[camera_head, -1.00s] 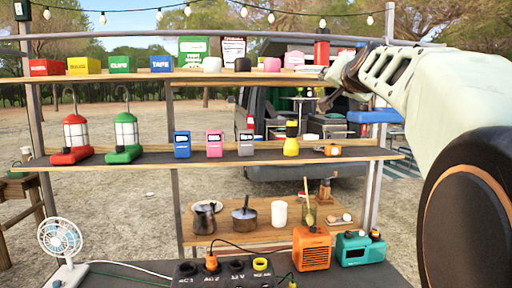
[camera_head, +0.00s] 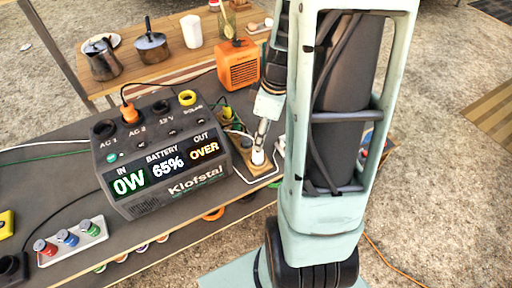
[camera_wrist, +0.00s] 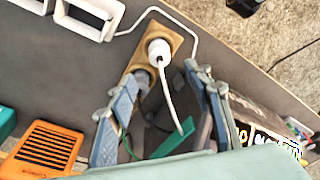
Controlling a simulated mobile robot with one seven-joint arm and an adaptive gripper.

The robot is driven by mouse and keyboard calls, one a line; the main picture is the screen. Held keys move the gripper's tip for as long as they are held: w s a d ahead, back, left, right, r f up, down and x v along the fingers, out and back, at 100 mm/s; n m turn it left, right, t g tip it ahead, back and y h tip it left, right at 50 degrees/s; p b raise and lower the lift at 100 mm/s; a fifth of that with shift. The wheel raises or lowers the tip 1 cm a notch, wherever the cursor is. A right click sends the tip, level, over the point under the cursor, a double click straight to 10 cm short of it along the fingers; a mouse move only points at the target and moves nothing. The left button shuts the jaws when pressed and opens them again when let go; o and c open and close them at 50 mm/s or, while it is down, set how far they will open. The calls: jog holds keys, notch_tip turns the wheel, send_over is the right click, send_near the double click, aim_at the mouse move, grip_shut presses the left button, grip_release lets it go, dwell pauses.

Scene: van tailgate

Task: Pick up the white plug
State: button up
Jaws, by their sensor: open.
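The white plug (camera_head: 257,157) stands in a tan socket strip (camera_head: 261,170) to the right of the power station. In the wrist view the white plug (camera_wrist: 159,49) has a white cord that runs back between my fingers. My gripper (camera_head: 260,146) points down just over the plug in the head view and partly covers it. In the wrist view my gripper (camera_wrist: 166,76) is open, its two fingers apart, with the plug beyond the gap between the tips. I cannot tell whether a finger touches it. A grey plug (camera_wrist: 141,77) sits in the same strip, close to the left finger.
The dark power station (camera_head: 165,150) stands left of my gripper. An orange box (camera_head: 238,66) stands behind. A green strip (camera_wrist: 172,138) shows between my fingers. White frames (camera_wrist: 88,14) lie near the strip in the wrist view. The table edge is close by.

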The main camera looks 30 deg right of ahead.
aim_at(258, 155)
jog(key=f, duration=0.6)
jog(key=a+f, duration=0.1)
jog(key=f, duration=0.2)
jog(key=shift+w+f, duration=0.3)
jog(key=shift+w, duration=0.05)
jog(key=shift+c, duration=0.5)
jog(key=c, duration=1.1)
jog(key=shift+c, duration=0.2)
jog(key=shift+r, duration=0.1)
